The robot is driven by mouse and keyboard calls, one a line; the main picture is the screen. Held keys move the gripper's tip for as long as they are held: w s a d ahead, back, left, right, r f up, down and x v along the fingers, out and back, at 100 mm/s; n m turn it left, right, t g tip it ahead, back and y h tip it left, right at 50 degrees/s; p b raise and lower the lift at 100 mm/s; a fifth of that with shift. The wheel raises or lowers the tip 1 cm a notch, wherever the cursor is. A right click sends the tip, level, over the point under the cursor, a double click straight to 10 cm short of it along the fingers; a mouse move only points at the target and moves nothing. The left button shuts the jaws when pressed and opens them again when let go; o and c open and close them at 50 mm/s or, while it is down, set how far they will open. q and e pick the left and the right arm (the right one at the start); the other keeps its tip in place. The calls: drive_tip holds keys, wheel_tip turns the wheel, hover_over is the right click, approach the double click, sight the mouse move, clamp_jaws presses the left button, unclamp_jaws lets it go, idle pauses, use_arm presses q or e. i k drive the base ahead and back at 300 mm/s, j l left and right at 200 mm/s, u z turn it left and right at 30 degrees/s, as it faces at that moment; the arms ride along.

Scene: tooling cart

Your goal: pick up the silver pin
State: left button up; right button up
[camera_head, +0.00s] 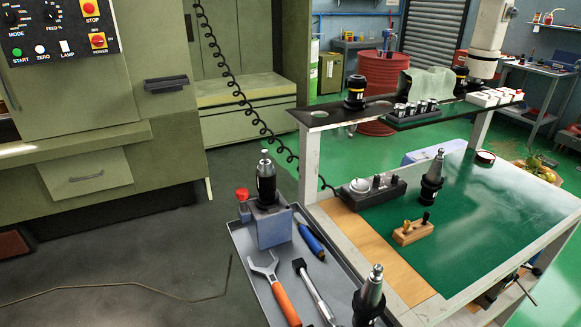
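I cannot tell for certain which item is the silver pin. Several small silver-topped cylinders (411,107) stand in a black rack (421,118) on the raised shelf of the cart. A dark grey block (388,195) on the lower left of the cart top holds a silver disc and small upright pieces, too small to make out. A wooden block (412,234) with a dark upright peg sits nearer me on the green mat.
A grey side tray (242,262) holds an orange-handled wrench (284,302), a blue-handled tool (309,238) and tool holders. A tapered holder (432,179) stands on the green mat (490,215). The mat's right side is mostly clear. A white-grey arm-like shape (488,25) hangs at the top right.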

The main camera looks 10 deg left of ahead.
sight(264, 151)
drive_tip(key=j+z, duration=0.25)
drive_tip(key=z, duration=0.15)
drive_tip(key=i+j+z, duration=0.1)
drive_tip(key=j+z, duration=0.45)
drive_tip(key=z, duration=0.2)
drive_tip(key=j+z, duration=0.4)
drive_tip(key=k+l, duration=0.05)
drive_tip(key=l, duration=0.1)
